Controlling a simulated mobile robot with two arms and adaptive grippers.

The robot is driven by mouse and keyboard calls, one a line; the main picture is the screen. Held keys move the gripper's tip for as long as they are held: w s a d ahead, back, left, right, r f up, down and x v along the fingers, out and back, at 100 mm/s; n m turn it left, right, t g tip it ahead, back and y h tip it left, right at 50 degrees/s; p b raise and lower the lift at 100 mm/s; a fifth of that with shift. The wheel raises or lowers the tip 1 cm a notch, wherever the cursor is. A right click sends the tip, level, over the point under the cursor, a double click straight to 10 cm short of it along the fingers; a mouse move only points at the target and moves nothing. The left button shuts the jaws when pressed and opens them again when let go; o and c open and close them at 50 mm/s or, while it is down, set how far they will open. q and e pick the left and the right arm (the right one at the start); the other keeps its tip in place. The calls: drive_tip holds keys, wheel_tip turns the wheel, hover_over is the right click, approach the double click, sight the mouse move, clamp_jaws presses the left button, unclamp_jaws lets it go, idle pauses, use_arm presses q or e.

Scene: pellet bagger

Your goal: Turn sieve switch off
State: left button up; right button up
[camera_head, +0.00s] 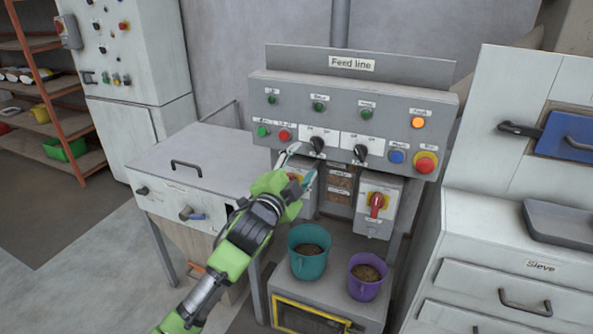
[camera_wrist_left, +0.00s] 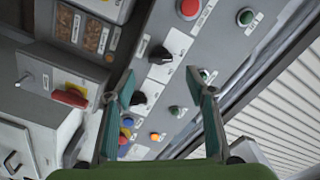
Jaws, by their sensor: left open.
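The Feed line panel (camera_head: 300,114) carries two black rotary knobs on white plates: a left knob (camera_head: 317,145) and a right knob (camera_head: 361,153). The small labels are too blurred to tell which one is the sieve switch. My left gripper (camera_head: 303,167) is open and empty, just in front of and below the left knob. In the left wrist view, the left knob (camera_wrist_left: 160,54) and the right knob (camera_wrist_left: 138,98) both show between or just beyond the open fingers (camera_wrist_left: 163,90). Neither knob is gripped. My right gripper is not in view.
Green button (camera_head: 263,131), red button (camera_head: 285,135), blue button (camera_head: 396,156) and red stop button (camera_head: 425,162) flank the knobs. An orange lamp (camera_head: 418,123) is lit. A red-handled switch (camera_head: 376,203), teal cup (camera_head: 308,252) and purple cup (camera_head: 367,277) are below.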

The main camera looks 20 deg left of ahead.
use_arm(q)
drive_tip(key=shift+s, duration=1.6)
wheel_tip(320, 180, down, 26)
drive_tip(key=s+a+f+n+g, duration=0.1)
drive_tip(key=s+a+n+g, duration=0.15)
drive_tip(key=g, duration=0.25)
drive_tip(key=s+f+n+g, duration=0.1)
drive_tip(key=s+f+g, duration=0.1)
drive_tip(key=s+f, duration=0.65)
drive_tip(key=s+f+n+g, duration=0.2)
drive_tip(key=s+f, duration=0.1)
drive_tip(key=f, duration=1)
drive_tip(key=s+f+n+g, duration=0.2)
drive_tip(key=s+f+g, duration=0.2)
drive_tip(key=s+f, duration=1.4)
drive_tip(key=s+d+f+n+g, duration=0.1)
drive_tip(key=s+f+g, duration=0.1)
drive_tip(key=s, duration=1.1)
drive_tip(key=s+d+f+n+g, duration=0.1)
drive_tip(key=s+f, duration=0.3)
drive_tip(key=s, duration=0.9)
drive_tip(key=shift+s+g+y, duration=0.25)
drive_tip(key=shift+g+y, duration=0.05)
drive_tip(key=shift+g, duration=0.2)
